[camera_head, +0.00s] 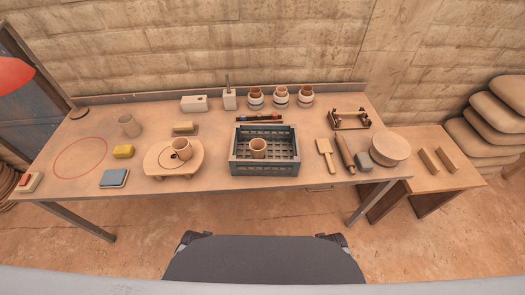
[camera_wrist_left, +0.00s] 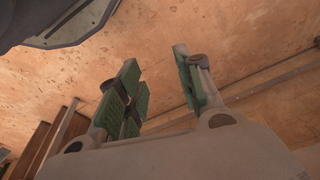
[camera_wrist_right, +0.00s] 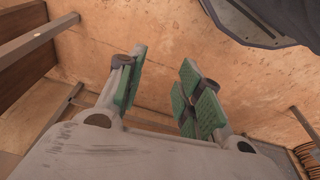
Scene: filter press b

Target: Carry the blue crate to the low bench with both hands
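The blue crate (camera_head: 265,168) stands upright near the front edge of the long table, right of its middle. It has slatted walls and holds a tan clay cup (camera_head: 258,148). The low bench (camera_head: 443,180) stands at the table's right end, lower than the tabletop. My left gripper (camera_wrist_left: 158,88) is open and empty in the left wrist view, with green pads apart. My right gripper (camera_wrist_right: 158,85) is open and empty in the right wrist view. Neither gripper shows in the head view, and both are away from the crate.
Two wooden blocks (camera_head: 438,160) lie on the bench. Several jars stand behind. Stacked sacks (camera_head: 485,140) are beyond the bench.

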